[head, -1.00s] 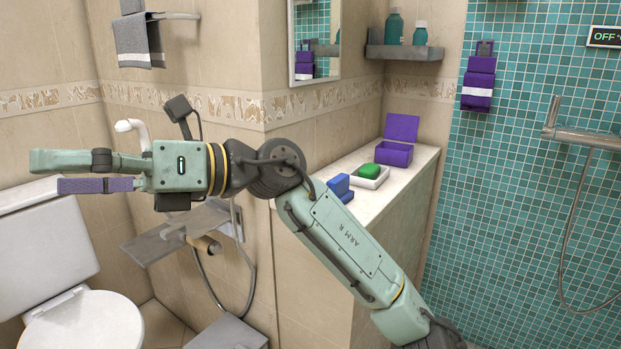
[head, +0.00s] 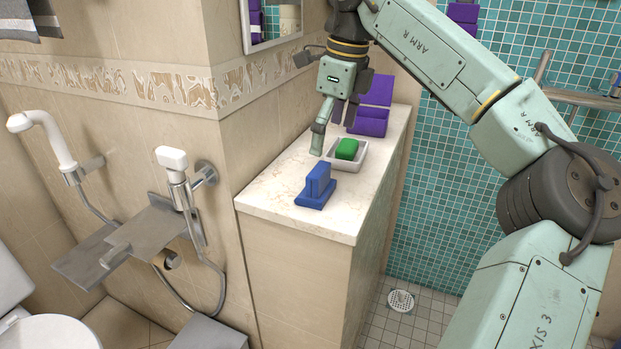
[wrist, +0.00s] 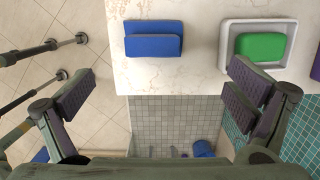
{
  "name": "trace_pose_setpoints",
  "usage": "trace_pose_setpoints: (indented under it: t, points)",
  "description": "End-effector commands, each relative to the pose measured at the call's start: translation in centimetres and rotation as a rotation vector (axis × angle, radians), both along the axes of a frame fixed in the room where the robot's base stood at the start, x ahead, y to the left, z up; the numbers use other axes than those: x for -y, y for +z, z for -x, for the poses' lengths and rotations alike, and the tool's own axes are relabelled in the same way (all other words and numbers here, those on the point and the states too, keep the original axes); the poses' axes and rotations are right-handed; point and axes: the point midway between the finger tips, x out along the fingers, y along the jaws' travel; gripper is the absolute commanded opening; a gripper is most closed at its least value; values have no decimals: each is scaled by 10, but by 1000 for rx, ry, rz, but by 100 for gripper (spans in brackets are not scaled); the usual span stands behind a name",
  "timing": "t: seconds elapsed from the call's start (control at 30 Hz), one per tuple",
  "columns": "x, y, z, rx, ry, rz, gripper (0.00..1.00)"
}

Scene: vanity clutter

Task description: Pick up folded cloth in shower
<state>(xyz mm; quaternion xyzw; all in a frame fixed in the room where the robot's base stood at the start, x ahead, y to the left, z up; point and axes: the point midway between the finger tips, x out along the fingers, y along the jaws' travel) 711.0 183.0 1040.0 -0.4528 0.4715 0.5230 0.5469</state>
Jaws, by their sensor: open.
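A purple folded cloth (head: 463,13) hangs on the teal tiled shower wall, cut off by the top edge of the head view and partly behind my arm. A small blue item (wrist: 203,149) lies low in the wrist view beyond the counter; I cannot tell what it is. My gripper (head: 329,136) is open, pointing down above the counter near the soap dish. In the wrist view my gripper (wrist: 162,95) has its fingers wide apart with nothing between them.
The marble counter (head: 272,197) carries a blue L-shaped object (head: 317,187), a white dish (head: 357,163) with green soap (head: 346,149), and an open purple box (head: 368,126). A mirror (head: 272,25) hangs at the left. The shower floor (head: 425,325) has a drain (head: 401,300).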

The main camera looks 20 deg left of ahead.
Motion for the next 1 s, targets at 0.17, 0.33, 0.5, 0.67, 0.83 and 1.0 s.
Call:
trace_pose_setpoints:
  t: [0.17, 0.33, 0.5, 0.67, 0.83, 1.0]
  points:
    - [-4, -30, 1, -3, 1, 1, 98]
    - [-8, -47, 1, -3, 2, -1, 98]
    - [-11, -61, 4, -3, 5, -2, 98]
    - [-17, -85, 9, -4, 5, -2, 98]
    - [-19, -100, 9, -2, 3, -3, 98]
    - [-19, -101, 9, -1, 3, -3, 98]
